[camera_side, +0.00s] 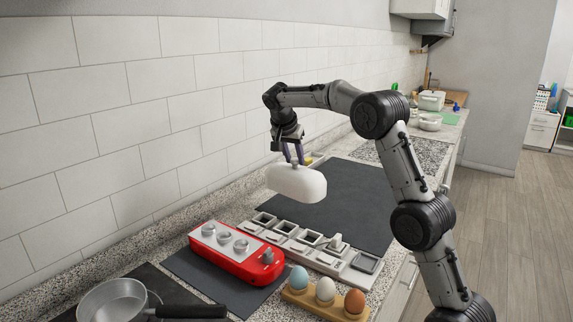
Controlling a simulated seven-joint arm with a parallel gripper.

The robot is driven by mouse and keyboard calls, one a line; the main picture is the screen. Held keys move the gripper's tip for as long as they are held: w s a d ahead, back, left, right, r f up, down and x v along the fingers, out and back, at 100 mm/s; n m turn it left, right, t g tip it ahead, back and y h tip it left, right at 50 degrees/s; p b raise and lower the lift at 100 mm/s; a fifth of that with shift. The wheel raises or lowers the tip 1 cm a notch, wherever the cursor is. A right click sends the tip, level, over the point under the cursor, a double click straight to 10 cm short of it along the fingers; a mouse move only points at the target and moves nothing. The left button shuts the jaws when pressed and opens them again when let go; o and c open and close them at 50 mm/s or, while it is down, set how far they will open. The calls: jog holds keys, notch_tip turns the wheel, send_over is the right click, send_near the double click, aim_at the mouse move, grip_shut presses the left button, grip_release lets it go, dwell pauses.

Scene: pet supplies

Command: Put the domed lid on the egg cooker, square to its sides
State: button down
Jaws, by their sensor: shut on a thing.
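My gripper (293,153) points down and is shut on the white domed lid (297,183), at the small knob on its top. The lid hangs in the air above the counter, apart from everything below it. The red egg cooker (264,271) rests on a dark mat, below and to the left of the lid in the picture. Its pale top plate has several round metal cups, and a grey knob sits at its right end. The lid's underside is hidden.
A pale rack with square openings (340,270) lies just behind the cooker. An egg holder (304,300) with three eggs stands in front. A steel pan (113,302) is at the lower left. A dark mat (352,200) behind the rack is largely clear. The tiled wall borders the counter.

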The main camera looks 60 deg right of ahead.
aim_at(305, 178)
jog(key=s+a+r, duration=0.1)
jog(key=s, duration=0.1)
jog(key=s+a+r, duration=0.1)
jog(key=s+a, duration=0.1)
jog(key=s, duration=0.1)
jog(key=shift+s+r, duration=0.35)
jog(key=shift+r, duration=0.05)
jog(key=shift+s+r+m, duration=0.2)
jog(key=shift+r+m, duration=0.4)
jog(key=shift+r, duration=0.05)
jog(key=w+a+f+n, duration=0.1)
jog(key=w+a, duration=0.5)
jog(key=a, duration=0.5)
jog(key=w+a+f+n, duration=0.1)
jog(key=w+a, duration=0.4)
jog(key=a, duration=0.7)
notch_tip(305, 178, down, 6)
jog(key=shift+w+d+f+t, duration=0.2)
jog(key=shift+d+t, duration=0.1)
jog(key=shift+f, duration=0.5)
jog(key=shift+c, duration=2.2)
grip_release()
